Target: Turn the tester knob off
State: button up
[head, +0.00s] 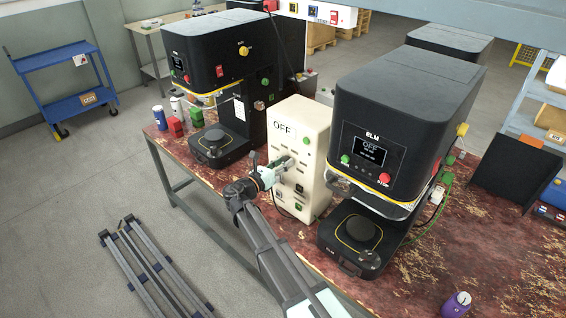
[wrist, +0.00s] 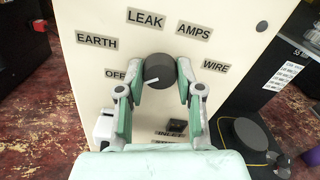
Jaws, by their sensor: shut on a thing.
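The tester is a cream upright box (head: 300,135) on the bench between two black machines, with an OFF sign near its top. In the wrist view its dark round knob (wrist: 157,68) sits on the cream panel, ringed by labels reading OFF (wrist: 115,73), EARTH, LEAK, AMPS and WIRE. A short white mark on the knob slants toward the lower left, roughly between the fingers. My gripper (wrist: 158,76) has its pale green fingers closed on the knob, one on each side. In the head view my gripper (head: 277,171) is at the tester's front and hides the knob.
A black machine (head: 400,120) stands close on the tester's right, another (head: 215,60) on its left. Sockets and switches sit lower on the panel. A purple-capped container (head: 457,303) is at the front right. The floor left of the bench holds a rail frame and a blue cart (head: 70,85).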

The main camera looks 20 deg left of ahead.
jog(key=o, duration=1.2)
jog(key=shift+c, duration=0.2)
jog(key=shift+s, duration=0.1)
jog(key=v, duration=1.1)
jog(key=shift+s+a, duration=0.2)
jog(key=shift+s, duration=0.15)
